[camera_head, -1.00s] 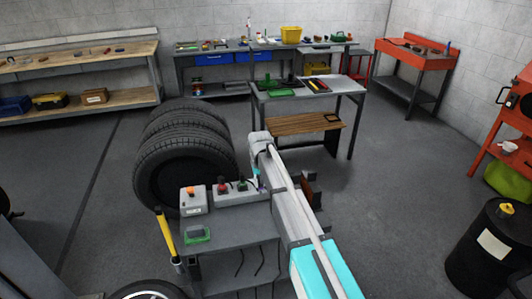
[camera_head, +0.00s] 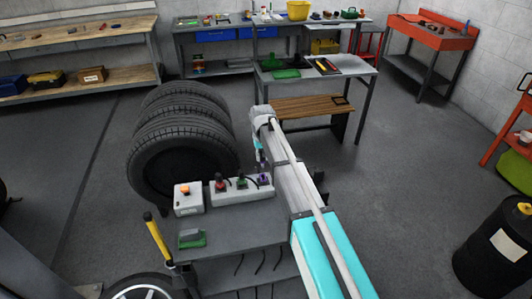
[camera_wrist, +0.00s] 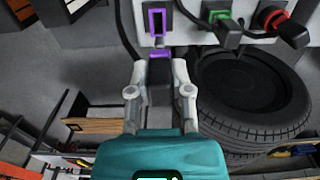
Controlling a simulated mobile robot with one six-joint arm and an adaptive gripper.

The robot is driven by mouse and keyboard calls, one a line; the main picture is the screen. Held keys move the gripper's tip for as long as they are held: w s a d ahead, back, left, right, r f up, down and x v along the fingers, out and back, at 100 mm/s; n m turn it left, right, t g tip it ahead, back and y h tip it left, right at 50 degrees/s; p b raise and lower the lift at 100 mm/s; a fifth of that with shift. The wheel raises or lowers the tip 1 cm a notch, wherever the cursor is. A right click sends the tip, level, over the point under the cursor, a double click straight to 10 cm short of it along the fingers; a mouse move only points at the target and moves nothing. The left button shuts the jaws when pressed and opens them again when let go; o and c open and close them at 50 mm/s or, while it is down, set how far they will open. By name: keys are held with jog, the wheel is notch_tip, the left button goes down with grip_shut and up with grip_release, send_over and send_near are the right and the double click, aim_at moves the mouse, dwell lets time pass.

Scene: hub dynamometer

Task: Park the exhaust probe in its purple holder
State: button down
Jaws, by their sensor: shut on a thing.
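The exhaust probe (camera_wrist: 160,80) is a dark block with a purple band, held between the two grey fingers of my gripper (camera_wrist: 159,70) in the wrist view. The purple holder (camera_wrist: 157,22) is a rectangular purple frame around a dark slot on a pale panel, just ahead of the probe's tip. The probe appears apart from it, roughly in line with the slot. In the head view, the purple holder (camera_head: 263,179) is at the right end of the pale strip, with my gripper (camera_head: 260,155) just above it. The probe is small and partly hidden there.
Beside the purple holder are a green holder (camera_wrist: 221,18) and a red one (camera_wrist: 276,18), both with black plugs and cables. A grey box with an orange button (camera_head: 188,199) stands left of them. Stacked tyres (camera_head: 180,150) stand behind the bench.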

aim_at(263, 166)
jog(key=shift+d+f, duration=0.1)
jog(key=shift+d, duration=0.05)
dwell(0.3)
jog(key=shift+f+b, duration=2.6)
jog(key=shift+b, duration=0.15)
jog(key=shift+f+b, duration=1.35)
jog(key=shift+b, duration=0.05)
jog(key=shift+c, duration=2.3)
grip_release()
jog(key=shift+s, duration=0.15)
